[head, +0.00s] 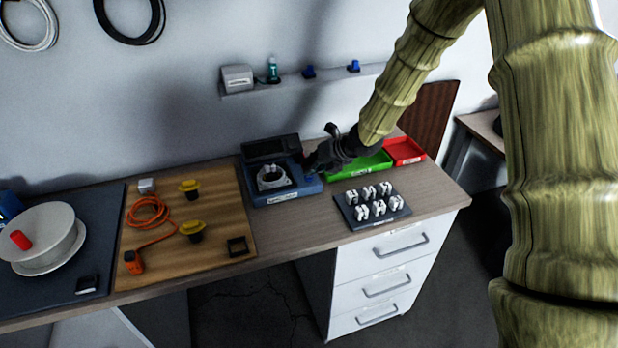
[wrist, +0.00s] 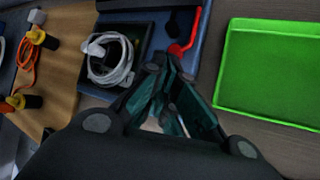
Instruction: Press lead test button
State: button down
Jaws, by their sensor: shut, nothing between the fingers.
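A blue test box (head: 290,190) with a dark raised lid (head: 270,147) stands toward the back of the bench. A coiled white lead (head: 272,177) lies in its dark recess; it also shows in the wrist view (wrist: 112,62). A bent red part (wrist: 187,44) and a dark knob-like part (wrist: 180,22) sit on the blue surface right of the recess. I cannot tell which part is the lead test button. My gripper (head: 311,163) is shut and empty at the box's right side. In the wrist view its fingertips (wrist: 168,66) are close to the red part; contact is unclear.
A green tray (head: 360,165) and a red tray (head: 404,151) stand right of the box. A dark rack of several white pieces (head: 373,225) lies in front. A wooden board (head: 160,265) with orange cable and yellow-black parts is left.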

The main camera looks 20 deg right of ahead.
jog(key=shift+f+b, duration=0.45)
jog(key=shift+b, duration=0.05)
dwell(0.6)
jog(key=shift+r, duration=0.15)
jog(key=shift+r+p, duration=0.55)
jog(key=shift+r, duration=0.15)
jog(key=shift+r, duration=0.1)
jog(key=shift+r+p, duration=1.75)
jog(key=shift+r, duration=0.7)
